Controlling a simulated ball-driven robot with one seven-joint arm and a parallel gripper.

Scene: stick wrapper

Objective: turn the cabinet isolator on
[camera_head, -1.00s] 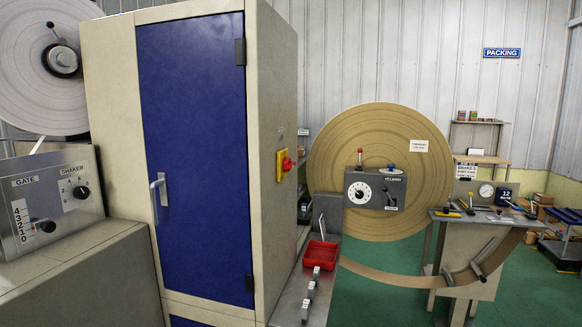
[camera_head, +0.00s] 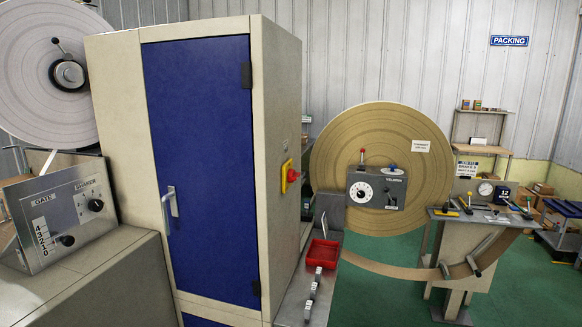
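The cabinet (camera_head: 277,130) is cream with a closed blue door (camera_head: 200,150) and a metal door handle (camera_head: 171,205). The isolator is a red rotary knob (camera_head: 292,175) on a yellow plate (camera_head: 284,179), fixed to the cabinet's right side wall. I see it nearly edge-on, so I cannot tell its on or off position. My gripper is not in view.
A control box with gate and shaker dials (camera_head: 62,212) stands at left. Right of the cabinet, a narrow bench holds a red tray (camera_head: 322,254) and small blocks. A large brown reel (camera_head: 400,130) and a work table (camera_head: 480,216) stand beyond. Green floor (camera_head: 395,300) shows between.

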